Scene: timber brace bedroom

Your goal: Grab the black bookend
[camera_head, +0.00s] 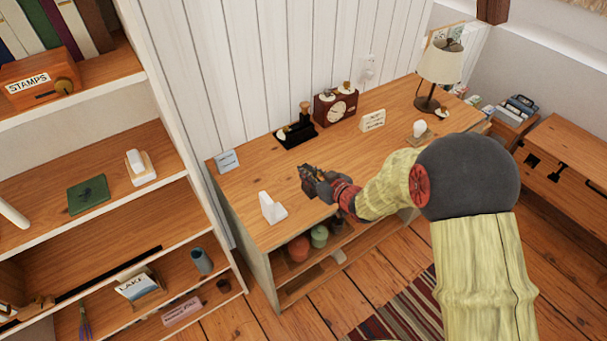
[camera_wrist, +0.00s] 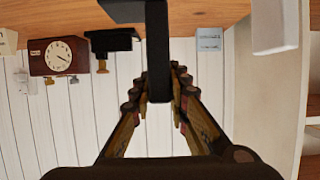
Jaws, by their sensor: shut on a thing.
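The black bookend (camera_wrist: 157,45) is between the fingers of my gripper (camera_wrist: 160,84) in the wrist view, its upright plate gripped and its flat foot (camera_wrist: 122,12) at the picture's top. In the head view my gripper (camera_head: 318,181) is over the wooden desk (camera_head: 248,178), near its front edge, with the dark bookend (camera_head: 307,176) at its tips. The fingers are shut on the bookend. Whether its foot touches the desk top I cannot tell. My fingers hide part of it in the head view.
A white bookend (camera_head: 272,209) stands left of my gripper. Behind are a blue card (camera_head: 227,161), a black stand (camera_head: 296,133), a brown clock (camera_head: 336,107) and a small sign (camera_head: 373,121). A lamp (camera_head: 440,66) stands far right. A shelf unit (camera_head: 160,148) rises on the left.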

